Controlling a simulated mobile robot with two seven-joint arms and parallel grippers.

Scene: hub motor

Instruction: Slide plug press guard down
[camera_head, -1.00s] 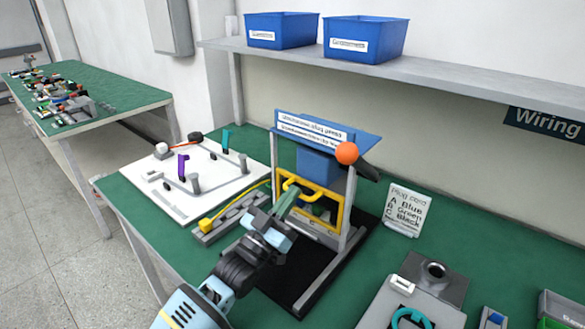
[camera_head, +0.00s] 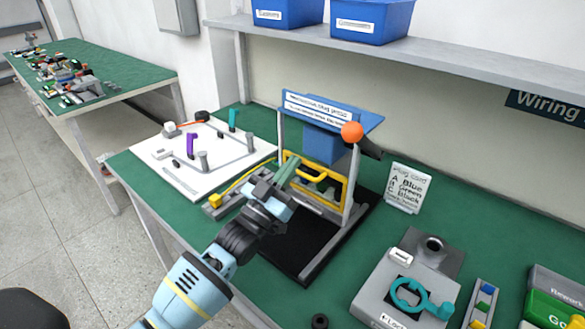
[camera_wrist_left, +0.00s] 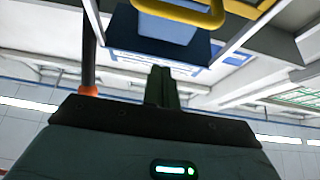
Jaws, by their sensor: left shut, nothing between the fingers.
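The plug press (camera_head: 325,145) stands on the green bench, with a blue top and an orange ball on its lever. Its yellow guard (camera_head: 343,190) is a frame with a yellow handle across its front, at mid-height between the posts. My left gripper (camera_head: 287,172) is shut and empty. Its fingertips are at the guard's upper left, close to the handle; I cannot tell whether they touch. In the left wrist view the shut fingers (camera_wrist_left: 162,88) point toward the press, and a yellow guard bar (camera_wrist_left: 180,12) shows at the top edge. My right gripper is not in view.
A white board (camera_head: 180,178) with pegs lies left of the press. A plug card (camera_head: 407,188) stands to the right. A grey fixture with a teal ring (camera_head: 408,296) is at the front right. Blue bins (camera_head: 370,22) sit on the shelf above.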

